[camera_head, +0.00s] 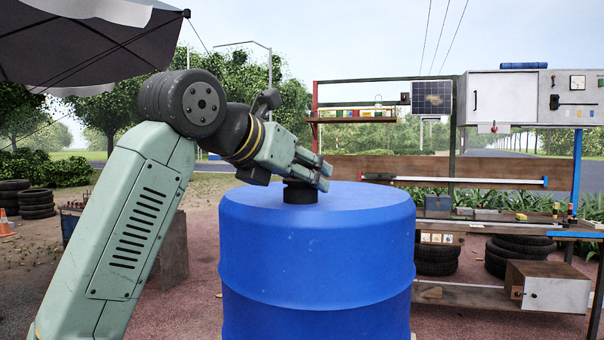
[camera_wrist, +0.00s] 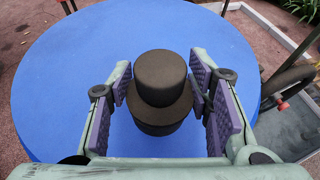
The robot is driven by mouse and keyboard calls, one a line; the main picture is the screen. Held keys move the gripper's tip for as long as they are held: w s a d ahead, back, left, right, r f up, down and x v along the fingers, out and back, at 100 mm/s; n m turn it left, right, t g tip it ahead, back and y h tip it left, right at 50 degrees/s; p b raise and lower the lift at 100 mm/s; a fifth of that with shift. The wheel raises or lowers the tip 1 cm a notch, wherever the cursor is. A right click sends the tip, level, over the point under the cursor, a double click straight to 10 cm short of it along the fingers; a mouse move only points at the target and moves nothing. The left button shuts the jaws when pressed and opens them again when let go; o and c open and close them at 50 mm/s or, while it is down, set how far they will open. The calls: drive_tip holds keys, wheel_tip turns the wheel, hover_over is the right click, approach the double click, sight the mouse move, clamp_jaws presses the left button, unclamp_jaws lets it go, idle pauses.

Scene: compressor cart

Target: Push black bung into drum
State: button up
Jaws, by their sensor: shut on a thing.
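The blue drum (camera_head: 317,260) stands upright in front of me, and its flat top (camera_wrist: 62,90) fills much of the wrist view. The black bung (camera_head: 300,192) is at the left part of the drum top in the head view. In the wrist view the bung (camera_wrist: 160,80) looks dark brown-black, with a narrower round top above a wider rim. My gripper (camera_head: 322,176) is at the bung from above and the side. In the wrist view its purple-padded fingers (camera_wrist: 160,100) are on both sides of the bung, shut on it. The opening under the bung is hidden.
Behind the drum to the right stands a workbench (camera_head: 470,240) with tools, a white cabinet (camera_head: 497,98) and tyres (camera_head: 520,250) below. More tyres (camera_head: 36,203) lie at the far left. A dark canopy (camera_head: 90,45) hangs at upper left. The rest of the drum top is bare.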

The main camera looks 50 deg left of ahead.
drive_tip(key=shift+a+r+p, duration=0.1)
drive_tip(key=shift+r+p, duration=0.75)
drive_tip(key=shift+r, duration=0.1)
idle(0.7)
drive_tip(key=shift+f+b, duration=0.65)
drive_tip(key=shift+f, duration=0.4)
idle(0.6)
drive_tip(key=o, duration=1.2)
drive_tip(key=v, duration=1.2)
